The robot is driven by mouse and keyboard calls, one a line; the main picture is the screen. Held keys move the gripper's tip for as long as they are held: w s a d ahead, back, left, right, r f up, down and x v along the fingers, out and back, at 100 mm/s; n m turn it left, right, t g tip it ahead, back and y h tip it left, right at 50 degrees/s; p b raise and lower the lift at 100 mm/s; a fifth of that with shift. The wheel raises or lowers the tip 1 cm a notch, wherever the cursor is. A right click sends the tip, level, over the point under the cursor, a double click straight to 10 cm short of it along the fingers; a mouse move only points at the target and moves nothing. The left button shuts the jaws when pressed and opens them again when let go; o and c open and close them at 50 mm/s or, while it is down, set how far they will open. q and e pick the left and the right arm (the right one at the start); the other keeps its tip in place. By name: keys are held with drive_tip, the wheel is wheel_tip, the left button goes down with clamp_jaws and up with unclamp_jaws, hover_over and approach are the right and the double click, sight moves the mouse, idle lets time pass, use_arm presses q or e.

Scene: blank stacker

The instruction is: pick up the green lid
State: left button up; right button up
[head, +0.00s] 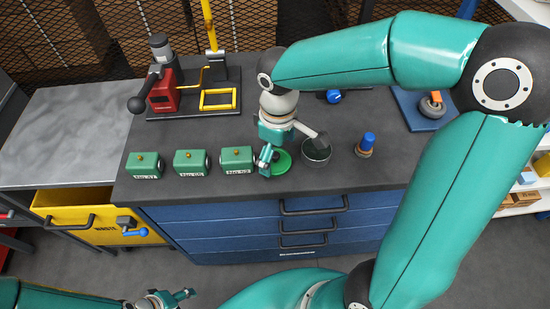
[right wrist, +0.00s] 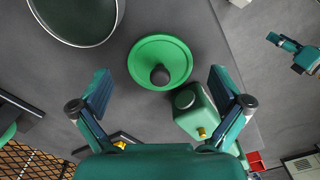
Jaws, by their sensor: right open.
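The green lid (head: 283,165) is a round disc lying on the dark bench top, between a green box and a round pot. In the right wrist view the lid (right wrist: 148,50) shows from above with a dark knob (right wrist: 160,75) at its middle. My right gripper (head: 293,150) is over the lid with its fingers spread. In the right wrist view the gripper (right wrist: 162,90) has one finger on each side of the knob, with nothing between them gripped. My left gripper (head: 170,298) is low at the front, away from the bench; its jaw opening is unclear.
The dark open pot (head: 316,152) stands just right of the lid. The nearest green box (head: 237,160) is close on the left, with more in a row. A blue-topped tool (head: 367,144) stands further right. A red press (head: 163,92) is at the back left.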

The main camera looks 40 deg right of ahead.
drive_tip(key=shift+f, duration=0.9)
drive_tip(key=c, duration=0.9)
drive_tip(key=shift+s, duration=0.1)
drive_tip(key=c, duration=0.3)
